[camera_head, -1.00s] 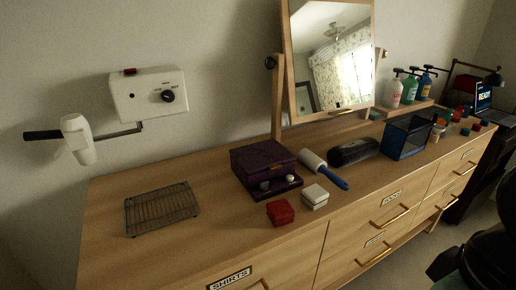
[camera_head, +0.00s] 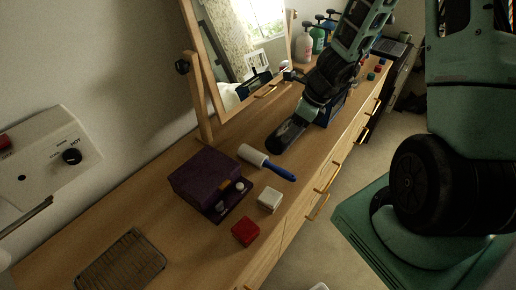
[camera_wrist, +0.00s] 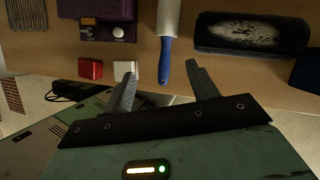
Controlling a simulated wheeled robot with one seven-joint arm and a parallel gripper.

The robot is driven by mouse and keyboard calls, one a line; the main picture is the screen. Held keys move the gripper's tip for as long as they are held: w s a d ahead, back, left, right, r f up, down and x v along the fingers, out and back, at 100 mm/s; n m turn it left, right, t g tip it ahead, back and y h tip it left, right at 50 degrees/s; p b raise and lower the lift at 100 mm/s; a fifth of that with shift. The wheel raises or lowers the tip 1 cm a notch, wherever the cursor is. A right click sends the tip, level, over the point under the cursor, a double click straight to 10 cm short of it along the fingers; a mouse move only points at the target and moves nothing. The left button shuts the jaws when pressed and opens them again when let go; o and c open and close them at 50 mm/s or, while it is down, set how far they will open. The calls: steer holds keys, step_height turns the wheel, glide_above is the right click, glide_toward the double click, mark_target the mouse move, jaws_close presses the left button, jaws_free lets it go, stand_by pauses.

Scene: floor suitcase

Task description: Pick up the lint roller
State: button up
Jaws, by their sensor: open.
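The lint roller (camera_head: 266,163) lies on the wooden dresser top, with a white roll and a blue handle pointing toward the front edge. In the wrist view its blue handle (camera_wrist: 165,62) points down the picture toward my gripper (camera_wrist: 160,74). The handle end lies between the two finger lines in that view, with clear space on both sides. My gripper is open and empty. In the head view my arm reaches over the dresser from the upper right, and the fingers cannot be made out clearly there.
A purple box (camera_head: 205,180) stands left of the roller, with a white box (camera_head: 269,199) and a red box (camera_head: 245,232) in front. A dark brush-like object (camera_wrist: 250,32) lies to its right, near a dark blue bin (camera_wrist: 306,72). The mirror (camera_head: 240,50) stands behind.

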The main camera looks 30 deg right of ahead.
steer(key=d+f+m, duration=0.1)
steer(key=m, duration=0.1)
steer(key=b, duration=0.8)
glide_above(267, 161)
steer(key=s+d, duration=0.2)
steer(key=d, duration=0.1)
steer(key=shift+n, duration=0.3)
steer(key=f, duration=1)
steer(key=shift+w+a, duration=0.15)
steer(key=shift+a, duration=0.1)
steer(key=shift+b+x, duration=1.85)
steer(key=shift+x, duration=1.05)
steer(key=shift+w+a+r, duration=0.1)
steer(key=shift+w, duration=0.05)
steer(key=c, duration=0.8)
